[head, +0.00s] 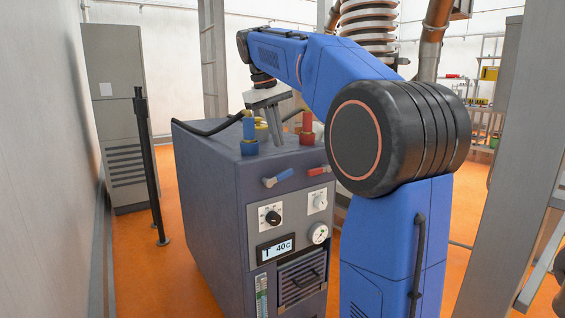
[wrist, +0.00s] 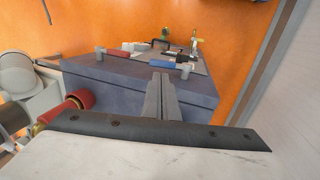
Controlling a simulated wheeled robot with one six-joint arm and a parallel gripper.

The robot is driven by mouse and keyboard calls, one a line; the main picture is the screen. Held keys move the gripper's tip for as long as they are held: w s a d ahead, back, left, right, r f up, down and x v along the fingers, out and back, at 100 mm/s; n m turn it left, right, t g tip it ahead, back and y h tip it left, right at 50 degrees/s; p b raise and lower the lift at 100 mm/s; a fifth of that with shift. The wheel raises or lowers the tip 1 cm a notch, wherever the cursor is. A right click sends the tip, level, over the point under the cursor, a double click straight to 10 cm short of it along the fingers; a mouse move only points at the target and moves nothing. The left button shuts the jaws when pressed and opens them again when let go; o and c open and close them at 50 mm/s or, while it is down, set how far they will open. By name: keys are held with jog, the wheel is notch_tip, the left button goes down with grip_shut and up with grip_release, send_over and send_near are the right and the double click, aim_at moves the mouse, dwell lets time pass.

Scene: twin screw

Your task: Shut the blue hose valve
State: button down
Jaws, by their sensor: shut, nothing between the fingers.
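The blue valve lever (head: 278,178) sits on the upper front face of the dark cabinet (head: 208,185). It lies near sideways, its right end slightly raised. In the wrist view a blue handle (wrist: 164,62) shows just beyond my fingertips. A red lever (head: 318,171) sits to its right in the head view; a red handle (wrist: 118,53) also shows in the wrist view. My gripper (head: 277,145) points down over the cabinet top, behind the blue lever. Its fingers (wrist: 161,77) are shut and empty. I see no contact with the lever.
A blue hose fitting (head: 250,138) and a red fitting (head: 307,128) stand up from the cabinet top, on either side of my fingers. Dark hoses run from them. A black post (head: 148,165) stands left of the cabinet. Orange floor (head: 180,270) is clear on the left.

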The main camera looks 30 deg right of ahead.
aim_at(288, 170)
jog(key=x, duration=0.8)
jog(key=shift+d+f, duration=0.1)
jog(key=shift+f, duration=0.05)
jog(key=shift+d+f+y, duration=0.35)
jog(key=shift+d+y, duration=0.1)
jog(key=shift+y, duration=0.15)
jog(key=shift+d+f, duration=0.25)
jog(key=shift+f, duration=0.25)
notch_tip(288, 170, up, 14)
dwell(0.4)
